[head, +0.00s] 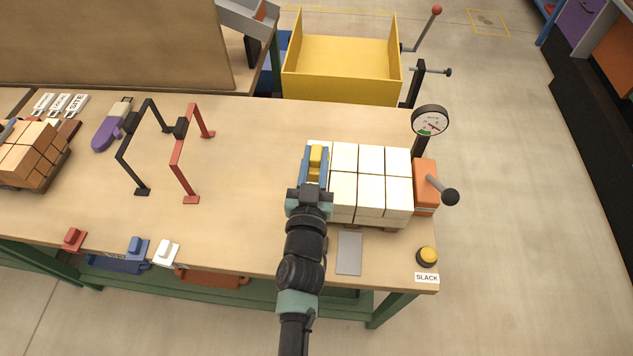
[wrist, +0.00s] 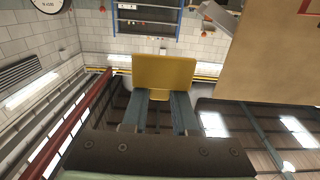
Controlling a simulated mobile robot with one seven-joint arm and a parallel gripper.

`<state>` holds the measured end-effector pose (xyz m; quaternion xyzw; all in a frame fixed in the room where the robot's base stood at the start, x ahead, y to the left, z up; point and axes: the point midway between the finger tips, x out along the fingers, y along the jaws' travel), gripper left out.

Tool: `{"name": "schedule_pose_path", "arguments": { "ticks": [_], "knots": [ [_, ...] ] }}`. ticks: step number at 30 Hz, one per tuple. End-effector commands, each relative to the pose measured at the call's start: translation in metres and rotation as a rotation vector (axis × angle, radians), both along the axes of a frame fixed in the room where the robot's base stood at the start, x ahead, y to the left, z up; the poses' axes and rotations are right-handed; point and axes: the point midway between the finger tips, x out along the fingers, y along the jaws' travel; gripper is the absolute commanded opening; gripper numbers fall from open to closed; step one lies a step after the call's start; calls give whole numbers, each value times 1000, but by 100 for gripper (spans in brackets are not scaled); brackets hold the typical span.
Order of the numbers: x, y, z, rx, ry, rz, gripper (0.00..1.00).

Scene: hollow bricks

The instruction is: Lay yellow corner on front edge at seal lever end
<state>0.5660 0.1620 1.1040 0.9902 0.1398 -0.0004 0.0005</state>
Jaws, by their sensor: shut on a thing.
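The yellow corner (head: 316,155) is held between the blue fingers of my gripper (head: 314,168), at the left end of the white brick stack (head: 371,178). In the wrist view the corner (wrist: 163,72) shows as a flat yellow plate across the tips of my gripper (wrist: 165,105). I cannot tell whether the corner touches the bricks. An orange block with a black-knobbed lever (head: 427,185) stands against the stack's right end, beside a round gauge (head: 430,121). My gripper and arm hide the stack's near left part.
A grey plate (head: 349,253) lies in front of the stack. A yellow-black button (head: 427,256) with a SLACK label is at the table's front right corner. Black and red frames (head: 187,155) stand to the left. A yellow bin (head: 343,65) is behind the table (head: 250,240).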

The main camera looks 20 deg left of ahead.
Motion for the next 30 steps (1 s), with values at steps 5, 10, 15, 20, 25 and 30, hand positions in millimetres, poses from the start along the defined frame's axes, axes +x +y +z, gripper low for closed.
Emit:
{"name": "schedule_pose_path", "arguments": {
  "ticks": [5, 10, 15, 20, 25, 30],
  "knots": [
    [-1, 1, -39, 0, 0, 2, 0],
    [0, 1, -50, 1, -1, 1, 0],
    [0, 0, -58, 0, -1, 0, 0],
    [-1, 1, -82, 0, 0, 1, 0],
    [0, 0, -88, 2, -2, 0, 0],
    [0, 0, -86, 1, -1, -1, 0]
  ]
}}
